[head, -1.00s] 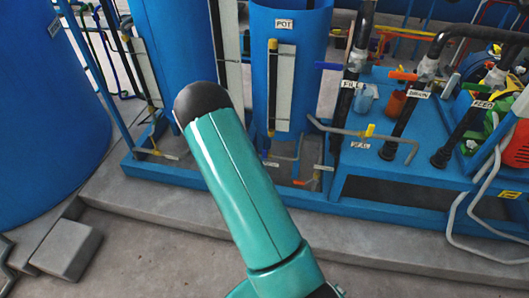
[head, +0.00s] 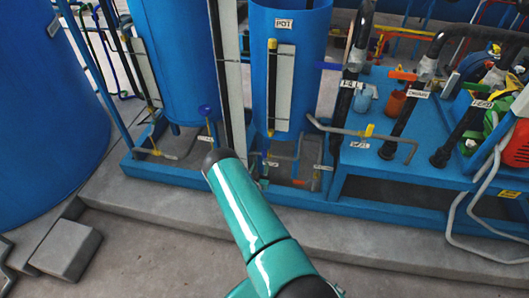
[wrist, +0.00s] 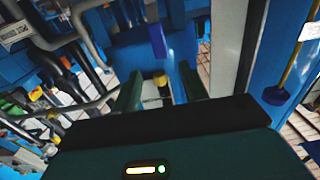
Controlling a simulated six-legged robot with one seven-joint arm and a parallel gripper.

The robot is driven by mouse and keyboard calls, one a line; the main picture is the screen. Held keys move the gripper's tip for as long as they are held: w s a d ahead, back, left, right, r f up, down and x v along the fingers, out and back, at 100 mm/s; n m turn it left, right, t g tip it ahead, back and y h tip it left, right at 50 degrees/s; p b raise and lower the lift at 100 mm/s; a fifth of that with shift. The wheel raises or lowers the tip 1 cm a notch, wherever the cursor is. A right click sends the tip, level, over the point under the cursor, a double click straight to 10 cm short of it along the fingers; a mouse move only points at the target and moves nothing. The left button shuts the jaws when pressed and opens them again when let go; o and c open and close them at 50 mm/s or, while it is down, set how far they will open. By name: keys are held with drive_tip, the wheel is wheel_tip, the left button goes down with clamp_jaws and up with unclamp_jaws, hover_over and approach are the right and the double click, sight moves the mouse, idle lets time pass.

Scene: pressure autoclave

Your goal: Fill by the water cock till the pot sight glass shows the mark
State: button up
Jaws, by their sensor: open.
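A blue lever (head: 328,66) sits near a FILL label (head: 348,84); I cannot tell which handle is the water cock. My gripper (wrist: 160,90) is open in the wrist view, with nothing visibly held. A yellow cap (wrist: 160,78) and a blue lever (wrist: 157,42) show between and beyond the fingers. Contact with either is not clear.
A blue round knob (head: 206,110) on a yellow stem stands left of the pot; it also shows at right in the wrist view (wrist: 277,95). Labelled pipes, an orange lever (head: 402,74) and a yellow-handled pipe (head: 369,130) lie to the right. The front floor is mostly clear.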

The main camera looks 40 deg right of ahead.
sight(264, 152)
drive_tip(key=x, duration=0.9)
drive_tip(key=shift+w+d, duration=0.25)
drive_tip(key=shift+d, duration=0.1)
drive_tip(key=shift+c, duration=0.4)
clamp_jaws()
